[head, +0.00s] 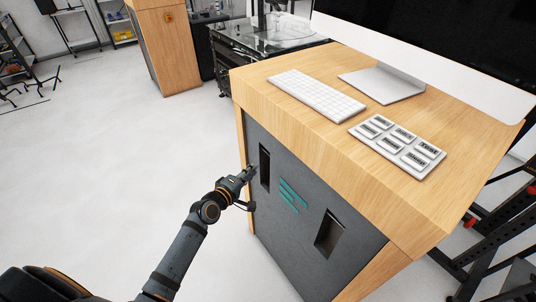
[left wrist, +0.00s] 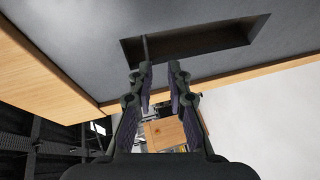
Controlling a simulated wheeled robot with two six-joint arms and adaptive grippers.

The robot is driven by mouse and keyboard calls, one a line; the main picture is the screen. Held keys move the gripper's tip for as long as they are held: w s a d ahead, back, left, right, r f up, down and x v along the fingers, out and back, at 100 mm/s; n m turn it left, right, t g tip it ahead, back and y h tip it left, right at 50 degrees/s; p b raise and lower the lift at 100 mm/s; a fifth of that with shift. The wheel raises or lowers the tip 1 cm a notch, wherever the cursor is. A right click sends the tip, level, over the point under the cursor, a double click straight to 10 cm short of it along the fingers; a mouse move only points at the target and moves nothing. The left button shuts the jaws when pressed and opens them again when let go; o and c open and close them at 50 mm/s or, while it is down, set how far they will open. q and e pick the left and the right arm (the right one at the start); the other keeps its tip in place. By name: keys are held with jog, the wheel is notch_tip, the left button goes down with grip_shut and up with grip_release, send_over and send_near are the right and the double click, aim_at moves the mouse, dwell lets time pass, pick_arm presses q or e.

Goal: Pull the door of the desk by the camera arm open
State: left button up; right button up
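The desk (head: 310,125) has a wooden top and frame with a dark grey front door panel (head: 275,215). Two dark upright recessed handles are set in the front, a left one (head: 264,167) and a right one (head: 328,234), with teal stripes between them. The front looks shut. My left gripper (head: 246,173) is just left of the left recess. In the left wrist view the gripper (left wrist: 160,72) has its two fingers apart with nothing between them, their tips close to the recess (left wrist: 195,42). I cannot tell whether they touch. My right gripper is not in view.
On the desk top are a white keyboard (head: 316,95), a button panel (head: 397,146) and a monitor stand (head: 381,83). A glass-topped turntable (head: 270,36) stands behind. Another wooden cabinet (head: 165,48) is farther back. The floor (head: 110,150) left of the desk is clear.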

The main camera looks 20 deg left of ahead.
aim_at(268, 153)
pick_arm(q)
jog(key=x, duration=0.3)
jog(key=r+b+x, duration=0.1)
jog(key=x, duration=0.3)
jog(key=r+x, duration=0.1)
jog(key=x, duration=0.2)
jog(key=shift+w+d+r, duration=0.1)
jog(key=shift+w+d, duration=0.25)
jog(key=shift+w, duration=0.05)
jog(key=shift+c, duration=0.3)
grip_shut()
